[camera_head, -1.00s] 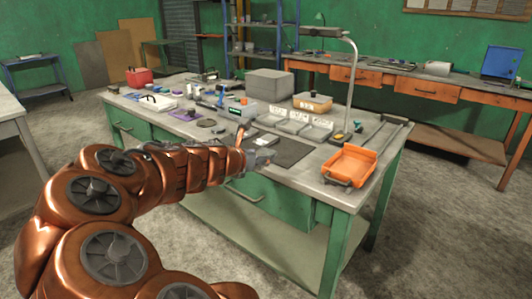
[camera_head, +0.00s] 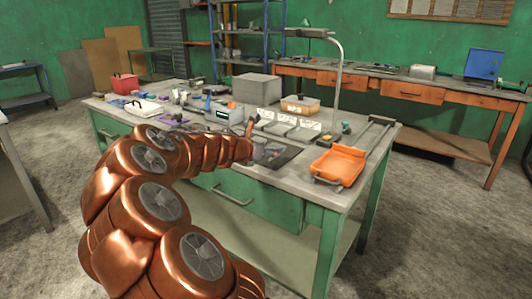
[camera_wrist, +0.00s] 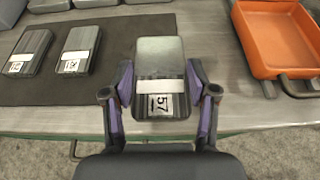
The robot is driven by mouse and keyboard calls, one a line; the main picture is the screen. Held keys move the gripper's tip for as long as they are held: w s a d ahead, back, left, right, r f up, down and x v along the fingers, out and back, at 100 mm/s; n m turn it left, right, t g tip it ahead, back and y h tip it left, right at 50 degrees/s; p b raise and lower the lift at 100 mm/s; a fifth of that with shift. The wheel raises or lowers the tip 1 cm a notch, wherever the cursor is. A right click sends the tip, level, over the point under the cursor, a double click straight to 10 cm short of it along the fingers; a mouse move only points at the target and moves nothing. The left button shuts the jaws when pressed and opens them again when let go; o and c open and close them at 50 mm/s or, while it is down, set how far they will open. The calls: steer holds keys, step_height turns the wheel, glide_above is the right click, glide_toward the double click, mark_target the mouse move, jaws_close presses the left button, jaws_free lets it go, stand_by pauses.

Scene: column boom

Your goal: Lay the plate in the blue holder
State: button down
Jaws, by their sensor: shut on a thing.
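My gripper (camera_wrist: 160,82) has its purple-sided fingers on both sides of a grey flat slab, which I take to be the plate (camera_wrist: 158,58). The slab has a white label that seems to read 57. It is over or at the front edge of the dark mat (camera_wrist: 112,28); I cannot tell how high. In the head view my gripper (camera_head: 262,152) is small, at the mat near the table's front. I cannot make out the blue holder for sure; a blue box-like thing (camera_head: 484,64) stands on the far bench.
Two labelled grey slabs (camera_wrist: 72,63) (camera_wrist: 23,63) lie on the mat. An orange tray (camera_head: 338,165) stands right of the mat on the workbench (camera_head: 300,192). A lamp post (camera_head: 337,85) rises behind the mat. The floor right of the workbench is clear.

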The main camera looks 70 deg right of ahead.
steer(key=w+d, duration=0.1)
steer(key=d, duration=0.1)
steer(key=w+d, duration=0.1)
steer(key=d, duration=0.1)
steer(key=w+d, duration=0.1)
steer(key=d, duration=0.1)
steer(key=shift+w+f, duration=0.15)
steer(key=shift+f, duration=0.15)
steer(key=shift+f+b, duration=0.6)
steer(key=shift+f, duration=1.1)
steer(key=shift+c, duration=1.6)
jaws_free()
steer(key=shift+f, duration=0.15)
steer(key=p+v, duration=0.1)
steer(key=v, duration=1.1)
steer(key=shift+a, duration=0.1)
